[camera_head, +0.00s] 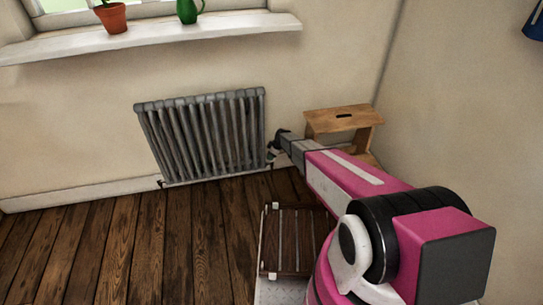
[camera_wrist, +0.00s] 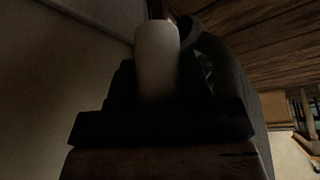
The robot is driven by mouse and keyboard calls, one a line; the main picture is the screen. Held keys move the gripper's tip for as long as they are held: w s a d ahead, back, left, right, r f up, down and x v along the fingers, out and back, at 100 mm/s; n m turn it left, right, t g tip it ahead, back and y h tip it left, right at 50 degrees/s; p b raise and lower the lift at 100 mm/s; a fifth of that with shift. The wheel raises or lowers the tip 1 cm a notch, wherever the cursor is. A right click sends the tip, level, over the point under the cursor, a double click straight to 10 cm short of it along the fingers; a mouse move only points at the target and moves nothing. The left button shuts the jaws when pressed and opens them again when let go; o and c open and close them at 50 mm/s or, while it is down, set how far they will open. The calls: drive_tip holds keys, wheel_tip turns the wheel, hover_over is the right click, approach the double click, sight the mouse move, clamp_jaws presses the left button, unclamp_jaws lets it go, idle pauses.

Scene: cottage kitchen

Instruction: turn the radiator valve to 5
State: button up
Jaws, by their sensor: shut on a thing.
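The grey ribbed radiator (camera_head: 205,138) stands against the wall under the window sill. My gripper (camera_head: 274,150) is at the radiator's lower right end, at the far end of my pink and grey arm. In the wrist view, a pale, rounded valve knob (camera_wrist: 157,62) sits between the dark jaws of my gripper (camera_wrist: 160,105), which is shut on it. In the head view my gripper and arm largely hide the valve. I cannot read any number or mark on the knob; the wrist view is very dark.
A wooden stool (camera_head: 343,121) stands in the corner just right of my gripper. A white window sill (camera_head: 150,38) above holds a plant pot (camera_head: 111,18) and a green jug (camera_head: 188,10). The wooden floor (camera_head: 130,240) at left is clear.

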drive_tip(key=o, duration=0.9)
